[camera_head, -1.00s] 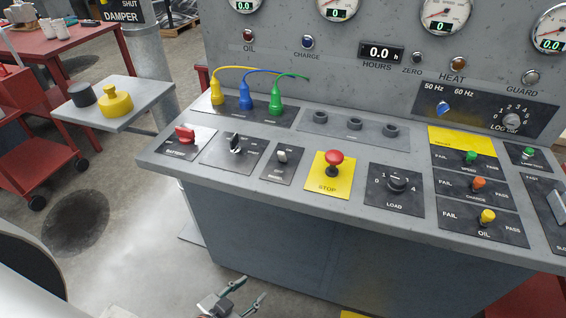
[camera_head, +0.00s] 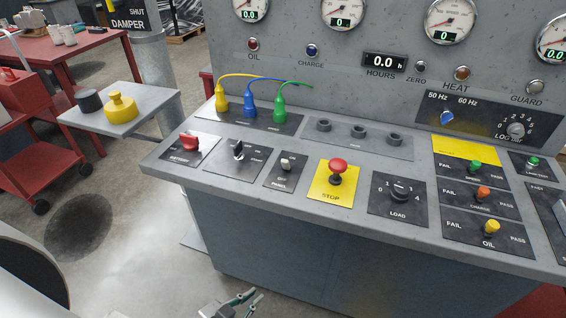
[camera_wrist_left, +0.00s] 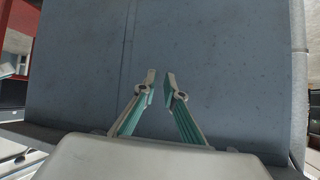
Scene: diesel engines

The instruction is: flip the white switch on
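The white switch (camera_head: 287,164) is a small lever on a black plate labelled PANEL, on the sloped grey console. It sits between a black rotary switch and the red stop button. I cannot tell its on or off position. My left gripper (camera_head: 250,297) is at the bottom edge of the head view, in front of the console and below its top, well apart from the switch. In the left wrist view the gripper (camera_wrist_left: 161,76) is empty, with a narrow gap between its fingertips, facing the console's blue-grey front panel. The right gripper is not in view.
The red stop button (camera_head: 337,168) stands up just right of the switch. The black rotary switch (camera_head: 239,150) and red battery switch (camera_head: 190,141) are to its left. Yellow, blue and green plugs (camera_head: 250,105) stand behind. The console's front edge overhangs its front panel.

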